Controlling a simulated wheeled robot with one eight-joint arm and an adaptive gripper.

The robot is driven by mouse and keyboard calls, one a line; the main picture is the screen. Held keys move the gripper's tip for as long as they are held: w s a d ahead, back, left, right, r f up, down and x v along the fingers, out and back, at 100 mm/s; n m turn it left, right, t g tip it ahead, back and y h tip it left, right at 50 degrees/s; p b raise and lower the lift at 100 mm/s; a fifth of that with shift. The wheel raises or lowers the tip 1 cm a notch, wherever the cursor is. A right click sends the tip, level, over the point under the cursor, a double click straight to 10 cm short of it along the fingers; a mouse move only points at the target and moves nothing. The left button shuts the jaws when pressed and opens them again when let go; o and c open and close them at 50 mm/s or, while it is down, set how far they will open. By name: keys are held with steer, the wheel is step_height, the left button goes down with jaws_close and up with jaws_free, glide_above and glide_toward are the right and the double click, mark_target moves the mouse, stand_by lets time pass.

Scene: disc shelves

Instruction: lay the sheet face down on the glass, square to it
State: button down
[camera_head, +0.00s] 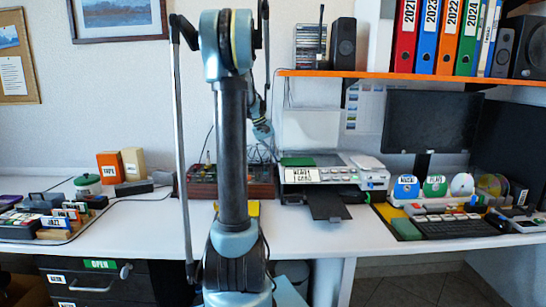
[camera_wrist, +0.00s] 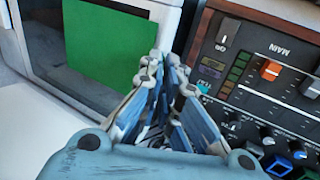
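A plain green sheet (camera_wrist: 105,45) lies on the dark glass (camera_wrist: 48,62) of the scanner in the wrist view. Its lower edge looks roughly parallel to the glass edge, with a dark strip of glass showing beside it. No print shows on its upper side. In the head view the green sheet (camera_head: 297,161) is on the left part of the copier top. My gripper (camera_wrist: 168,66) has its fingertips close together beside the scanner's edge, with nothing seen between them.
A control panel (camera_wrist: 265,75) with knobs and sliders sits right beside the scanner, close to my fingers. A dark tray (camera_head: 326,205) juts from the copier's front. A keyboard (camera_head: 455,228) and discs stand to the right. An orange-edged shelf (camera_head: 420,76) overhangs the desk.

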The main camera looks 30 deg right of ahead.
steer(key=shift+f, duration=0.15)
steer(key=c, duration=1.7)
jaws_free()
steer(key=v, duration=1.2)
